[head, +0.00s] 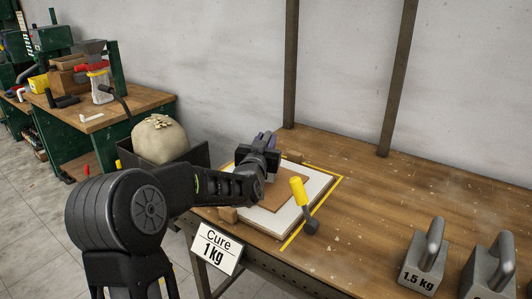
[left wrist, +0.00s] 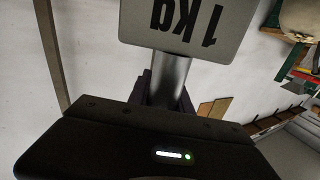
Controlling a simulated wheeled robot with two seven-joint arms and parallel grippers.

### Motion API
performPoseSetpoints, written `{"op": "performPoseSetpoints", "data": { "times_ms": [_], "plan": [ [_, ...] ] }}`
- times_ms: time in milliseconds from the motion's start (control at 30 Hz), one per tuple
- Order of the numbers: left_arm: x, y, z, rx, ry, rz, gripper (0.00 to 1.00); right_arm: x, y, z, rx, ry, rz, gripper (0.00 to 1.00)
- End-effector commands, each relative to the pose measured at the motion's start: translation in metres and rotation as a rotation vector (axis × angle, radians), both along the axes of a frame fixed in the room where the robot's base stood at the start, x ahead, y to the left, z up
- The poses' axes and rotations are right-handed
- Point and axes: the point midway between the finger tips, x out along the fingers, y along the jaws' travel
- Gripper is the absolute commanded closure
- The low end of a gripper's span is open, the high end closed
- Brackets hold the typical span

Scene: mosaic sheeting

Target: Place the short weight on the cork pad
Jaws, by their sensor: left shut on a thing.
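My left gripper (head: 262,150) is over the far part of a white board with a brown cork-coloured pad (head: 283,193) on it. In the left wrist view the gripper (left wrist: 168,100) is shut on the grey handle of a weight (left wrist: 180,22) marked 1 kg, which appears upside down there. In the head view the gripper and arm hide most or all of this weight, so I cannot tell whether it touches the pad. My right gripper is not in view.
A 1.5 kg weight (head: 422,265) and another weight (head: 490,275) stand at right. A "Cure 1 kg" sign (head: 215,247) hangs in front. The table's back right is clear.

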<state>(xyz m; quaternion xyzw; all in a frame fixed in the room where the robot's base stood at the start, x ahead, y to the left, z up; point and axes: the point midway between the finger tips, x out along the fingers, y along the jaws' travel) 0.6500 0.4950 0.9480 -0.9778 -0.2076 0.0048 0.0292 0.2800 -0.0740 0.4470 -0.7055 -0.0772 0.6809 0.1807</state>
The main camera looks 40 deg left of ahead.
Motion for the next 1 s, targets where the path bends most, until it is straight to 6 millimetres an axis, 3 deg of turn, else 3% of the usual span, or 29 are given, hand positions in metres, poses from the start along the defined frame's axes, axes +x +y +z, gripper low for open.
{"op": "performPoseSetpoints", "data": {
  "times_ms": [67, 333, 633, 667, 900, 1000],
  "plan": [
    [0.0, 0.0, 0.001, 0.003, -0.007, 0.001, 1.0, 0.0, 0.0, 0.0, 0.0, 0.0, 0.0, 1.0],
    [0.0, 0.0, -0.03, 0.003, -0.006, 0.0, 1.0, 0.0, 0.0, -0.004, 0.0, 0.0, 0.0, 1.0],
    [0.0, 0.0, -0.033, 0.004, -0.009, 0.0, 1.0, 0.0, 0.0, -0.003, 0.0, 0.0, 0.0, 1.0],
    [0.0, 0.0, -0.037, -0.001, 0.0, 0.0, 0.74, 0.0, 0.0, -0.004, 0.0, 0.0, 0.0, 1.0],
    [0.0, 0.0, -0.037, -0.001, 0.0, 0.0, 0.54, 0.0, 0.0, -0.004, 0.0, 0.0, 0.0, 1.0],
    [0.0, 0.0, -0.037, -0.001, 0.0, 0.0, 0.53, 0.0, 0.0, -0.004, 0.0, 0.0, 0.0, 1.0]
  ]
}}
